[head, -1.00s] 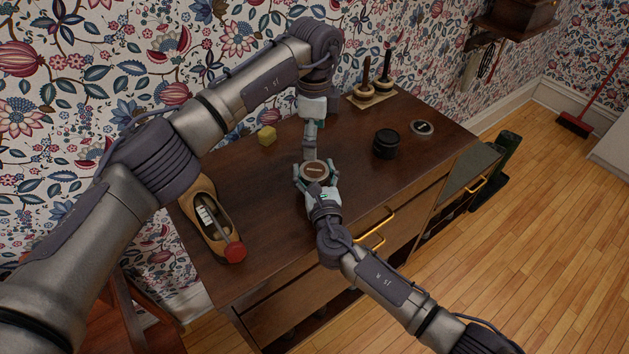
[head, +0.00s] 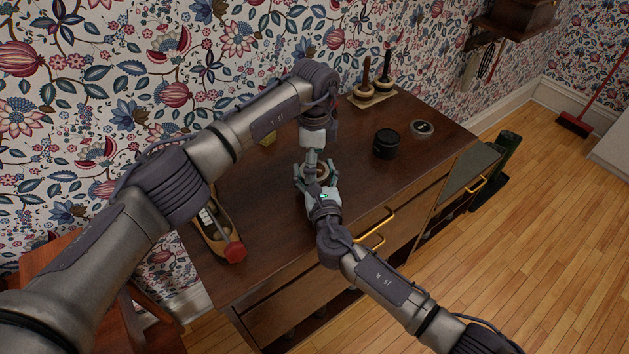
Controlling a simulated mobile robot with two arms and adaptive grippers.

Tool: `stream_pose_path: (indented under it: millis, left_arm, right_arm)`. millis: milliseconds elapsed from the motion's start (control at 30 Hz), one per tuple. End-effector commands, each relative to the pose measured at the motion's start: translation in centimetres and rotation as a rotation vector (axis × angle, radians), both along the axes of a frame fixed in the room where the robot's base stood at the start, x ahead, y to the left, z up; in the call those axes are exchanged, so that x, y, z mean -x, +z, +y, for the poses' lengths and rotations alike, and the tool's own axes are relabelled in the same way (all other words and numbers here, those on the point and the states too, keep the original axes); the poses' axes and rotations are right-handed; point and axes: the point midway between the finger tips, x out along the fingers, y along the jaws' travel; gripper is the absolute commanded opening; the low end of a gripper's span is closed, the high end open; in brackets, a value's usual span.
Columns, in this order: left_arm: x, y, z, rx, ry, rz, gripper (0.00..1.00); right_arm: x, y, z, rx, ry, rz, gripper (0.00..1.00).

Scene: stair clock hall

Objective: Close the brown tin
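The brown tin (head: 322,173) is a small round thing with a brown top and pale rim on the dresser top. My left gripper (head: 313,163) points down right over it and covers much of its top; whether its fingers are open or shut is hard to see. My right gripper (head: 315,178) reaches in from the front, its fingers on both sides of the tin and seemingly against its wall. Whether the lid is fully seated is hidden.
A black tin (head: 385,145) and a round dark-topped lid (head: 421,128) lie to the right. Stamps on a stand (head: 372,96) are at the back. A yellow block (head: 267,138) is partly covered by my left arm.

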Motion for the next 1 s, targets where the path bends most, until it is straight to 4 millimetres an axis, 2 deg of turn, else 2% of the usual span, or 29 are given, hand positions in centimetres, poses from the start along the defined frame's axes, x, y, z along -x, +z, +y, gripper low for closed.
stream_pose_path:
  millis: [100,367,900,933,1000]
  left_arm:
    - [0.01,-0.58,0.02,0.0,0.0,0.0,0.96]
    - [0.0,-0.64,0.01,-0.001,0.0,-0.001,0.96]
    - [0.01,-0.87,0.11,-0.002,0.001,0.001,0.07]
    - [0.02,-0.91,0.13,-0.003,0.002,0.001,0.02]
    - [0.03,-1.0,0.17,-0.003,0.002,0.002,0.0]
  right_arm:
    - [0.0,-0.03,-0.02,0.0,0.0,0.0,0.0]
    - [0.0,-0.03,-0.02,0.0,0.0,0.0,0.0]
    - [0.03,0.04,0.07,0.0,0.001,-0.001,0.0]
    - [0.05,0.05,0.08,0.0,0.002,-0.002,0.0]
    - [0.05,0.07,0.11,0.0,0.002,-0.002,0.0]
